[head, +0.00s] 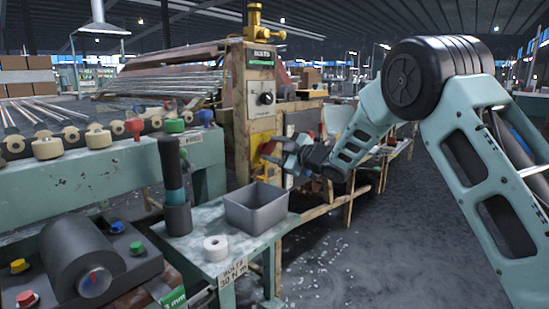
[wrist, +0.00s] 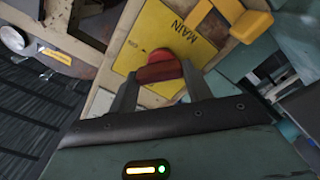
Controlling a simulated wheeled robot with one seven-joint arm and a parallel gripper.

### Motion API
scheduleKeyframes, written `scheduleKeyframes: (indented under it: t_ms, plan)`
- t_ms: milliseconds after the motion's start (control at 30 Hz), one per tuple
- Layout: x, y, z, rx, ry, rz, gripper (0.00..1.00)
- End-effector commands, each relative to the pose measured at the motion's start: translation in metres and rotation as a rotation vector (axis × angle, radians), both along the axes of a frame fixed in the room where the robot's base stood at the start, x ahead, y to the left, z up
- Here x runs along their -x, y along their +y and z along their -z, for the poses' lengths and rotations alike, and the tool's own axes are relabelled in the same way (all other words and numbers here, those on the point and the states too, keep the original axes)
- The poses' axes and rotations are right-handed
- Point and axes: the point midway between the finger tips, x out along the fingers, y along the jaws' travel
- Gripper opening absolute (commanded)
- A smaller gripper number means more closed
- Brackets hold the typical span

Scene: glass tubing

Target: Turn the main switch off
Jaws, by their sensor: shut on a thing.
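The main switch is a red knob (wrist: 160,66) on a yellow plate (wrist: 168,32) marked MAIN. Small lettering at the plate's left side is too small to read surely. In the wrist view my gripper (wrist: 160,73) has one finger on each side of the knob and is shut on it. In the head view my gripper (head: 277,149) reaches the side of the worn yellow machine post (head: 262,100); the knob is hard to make out there.
A yellow block (wrist: 252,24) sticks out beside the plate. Open floor (head: 365,255) lies to the right.

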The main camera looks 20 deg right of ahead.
Motion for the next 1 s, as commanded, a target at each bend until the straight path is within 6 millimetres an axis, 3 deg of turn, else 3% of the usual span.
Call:
scheduleKeyframes:
  t_ms: [500, 1000]
  plan:
    - [0.0014, 0.001, 0.006, 0.385, -0.278, 0.002, 0.26]
    - [0.0017, 0.0017, 0.0042, 0.589, -0.425, 0.001, 0.26]
